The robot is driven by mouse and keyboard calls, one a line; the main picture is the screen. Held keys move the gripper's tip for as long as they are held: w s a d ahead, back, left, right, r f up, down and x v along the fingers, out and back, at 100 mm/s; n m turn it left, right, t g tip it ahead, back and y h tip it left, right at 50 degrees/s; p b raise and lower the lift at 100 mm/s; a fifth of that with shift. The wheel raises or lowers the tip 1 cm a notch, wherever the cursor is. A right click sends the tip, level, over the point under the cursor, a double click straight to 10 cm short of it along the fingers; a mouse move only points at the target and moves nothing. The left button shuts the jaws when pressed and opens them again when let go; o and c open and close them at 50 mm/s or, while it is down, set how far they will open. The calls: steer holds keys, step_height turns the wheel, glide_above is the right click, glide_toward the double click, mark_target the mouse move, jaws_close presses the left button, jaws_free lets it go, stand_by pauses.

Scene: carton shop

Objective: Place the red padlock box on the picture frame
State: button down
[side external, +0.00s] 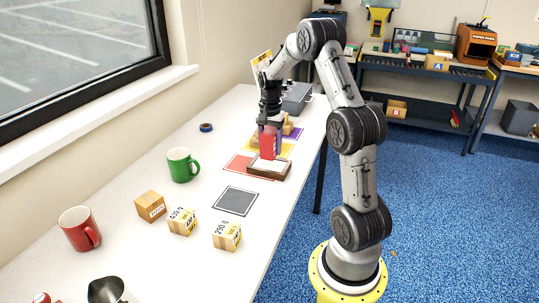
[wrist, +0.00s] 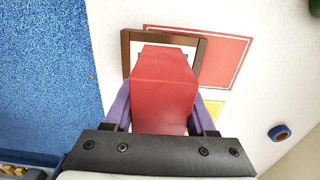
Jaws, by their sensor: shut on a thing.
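The red padlock box (side external: 268,146) is upright between the fingers of my gripper (side external: 270,128), which is shut on it. In the wrist view the red box (wrist: 165,85) fills the middle, with the purple fingers of my gripper (wrist: 162,112) on both sides of it. The brown picture frame (side external: 268,170) lies flat on the white table, directly below the box. It also shows in the wrist view (wrist: 126,50), partly hidden behind the box. I cannot tell whether the box touches the frame or is just above it.
A red mat (side external: 238,165) lies beside the frame, and a dark grey mat (side external: 236,201) lies nearer the camera. A green mug (side external: 182,165), a red mug (side external: 80,229) and several small cartons (side external: 227,236) stand on the table. Blue tape (side external: 206,127) lies near the wall.

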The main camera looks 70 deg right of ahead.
steer(key=shift+w+d+f, duration=0.15)
steer(key=shift+d+f, duration=0.05)
steer(key=shift+f, duration=1.6)
steer(key=shift+f, duration=0.1)
steer(key=shift+c, duration=1.1)
jaws_free()
steer(key=shift+f, duration=0.1)
